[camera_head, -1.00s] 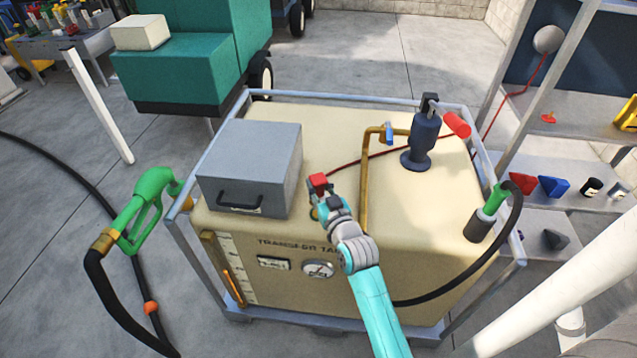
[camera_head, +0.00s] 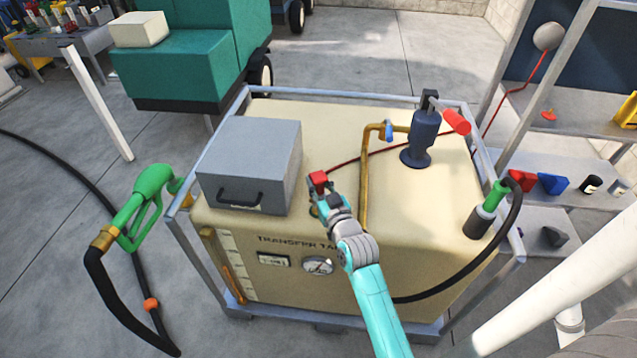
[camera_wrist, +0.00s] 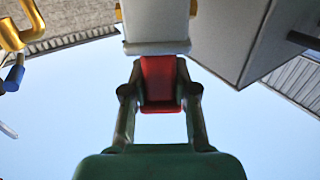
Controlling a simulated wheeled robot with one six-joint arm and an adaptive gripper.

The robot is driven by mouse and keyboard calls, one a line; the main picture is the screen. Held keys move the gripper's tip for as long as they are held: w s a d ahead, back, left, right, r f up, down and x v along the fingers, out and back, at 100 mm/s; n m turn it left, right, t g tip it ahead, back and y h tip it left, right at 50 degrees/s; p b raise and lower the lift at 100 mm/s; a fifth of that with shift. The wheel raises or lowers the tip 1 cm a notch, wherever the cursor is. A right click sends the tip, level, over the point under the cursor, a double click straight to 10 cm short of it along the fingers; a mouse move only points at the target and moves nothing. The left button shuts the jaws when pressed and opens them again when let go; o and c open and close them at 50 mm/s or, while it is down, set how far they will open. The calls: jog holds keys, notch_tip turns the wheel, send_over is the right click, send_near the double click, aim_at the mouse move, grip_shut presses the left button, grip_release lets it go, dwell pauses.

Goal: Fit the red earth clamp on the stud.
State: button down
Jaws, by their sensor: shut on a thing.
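My gripper (camera_head: 325,192) is shut on the red earth clamp (camera_head: 319,180) above the front part of the cream transfer tank's top (camera_head: 330,120). In the wrist view the red clamp (camera_wrist: 160,80) sits between the two dark fingers, and a pale block (camera_wrist: 156,25) with brass-coloured edges stands just beyond it. A red cable (camera_head: 350,160) runs right from near the clamp across the tank top. A small brassy part (camera_head: 314,211) shows just below the clamp; I cannot tell whether it is the stud. I see no clear contact between clamp and stud.
A grey box (camera_head: 250,165) stands close left of the gripper. A brass pipe (camera_head: 366,180) rises close on the right, with a dark pump (camera_head: 420,140) behind. A grey rail (camera_head: 330,94) frames the tank. A green nozzle (camera_head: 150,195) hangs at the left.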

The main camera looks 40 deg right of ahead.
aim_at(320, 195)
jog(key=shift+f, duration=1.6)
dwell(1.3)
jog(key=c, duration=0.8)
grip_release()
jog(key=shift+s+a, duration=0.1)
jog(key=shift+s, duration=0.15)
jog(key=v, duration=1.1)
jog(key=shift+s, duration=0.2)
